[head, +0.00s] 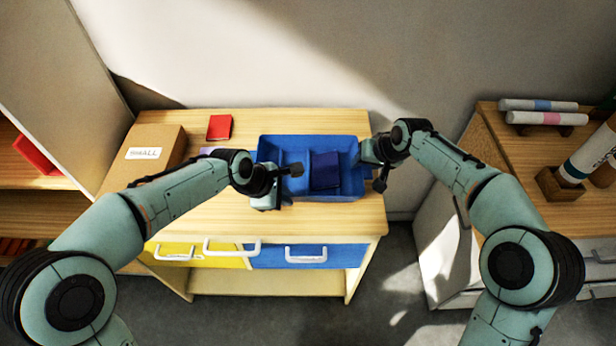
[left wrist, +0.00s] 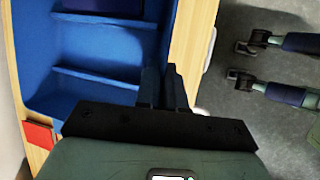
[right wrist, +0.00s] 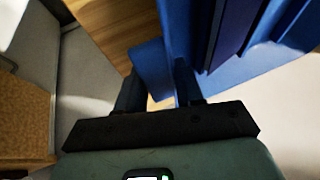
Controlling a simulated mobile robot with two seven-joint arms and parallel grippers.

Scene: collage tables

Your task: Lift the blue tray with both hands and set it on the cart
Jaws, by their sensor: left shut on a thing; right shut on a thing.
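The blue tray (head: 268,150) is over the wooden top of the drawer table in the middle of the head view. It has dividers and holds a dark blue flat thing (head: 325,170). My left gripper (head: 284,178) is shut on the tray's near left part; the tray also shows in the left wrist view (left wrist: 100,45). My right gripper (head: 373,165) is shut on the tray's right wall, seen close in the right wrist view (right wrist: 150,70). I cannot tell whether the tray touches the tabletop. I cannot make out a clear cart.
A cardboard box (head: 150,153) and a red book (head: 219,127) are on the drawer table (head: 330,222), left of the tray. A wood-topped cabinet (head: 505,145) with paper rolls (head: 545,117) stands at the right. Floor shows between the two.

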